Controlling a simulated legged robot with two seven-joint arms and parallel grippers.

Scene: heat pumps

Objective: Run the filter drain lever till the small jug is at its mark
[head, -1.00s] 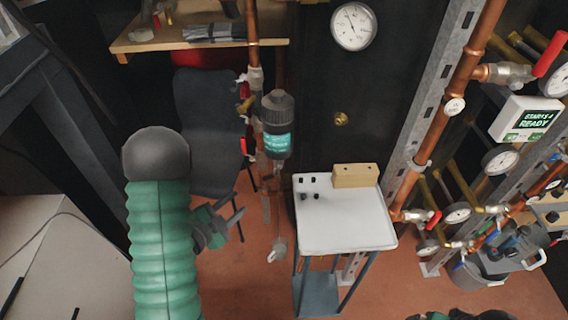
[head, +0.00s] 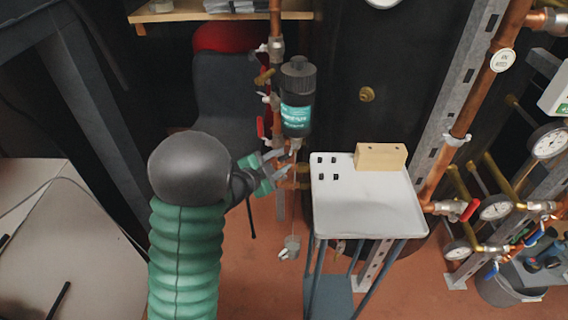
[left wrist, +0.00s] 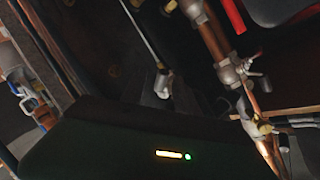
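The filter (head: 296,103), a dark canister with a teal label, hangs on the copper pipework in the head view. A small pale fitting (head: 296,144) sits under it; I cannot make out a drain lever there. A small, clear, jug-like vessel (head: 291,246) is low beneath the filter; its mark and level are too small to read. My left gripper (head: 284,170) is just below and left of the filter's bottom, its fingers apart, with nothing visible between them. Whether it touches the fitting is unclear. My right gripper is out of view.
A white-topped stand (head: 365,207) with a wooden block (head: 381,157) is right of the filter. Red-handled valves (head: 469,210) and gauges (head: 494,207) line the pipes further right. A dark chair (head: 224,100) stands behind my left arm. Copper pipework (left wrist: 215,43) crosses the left wrist view.

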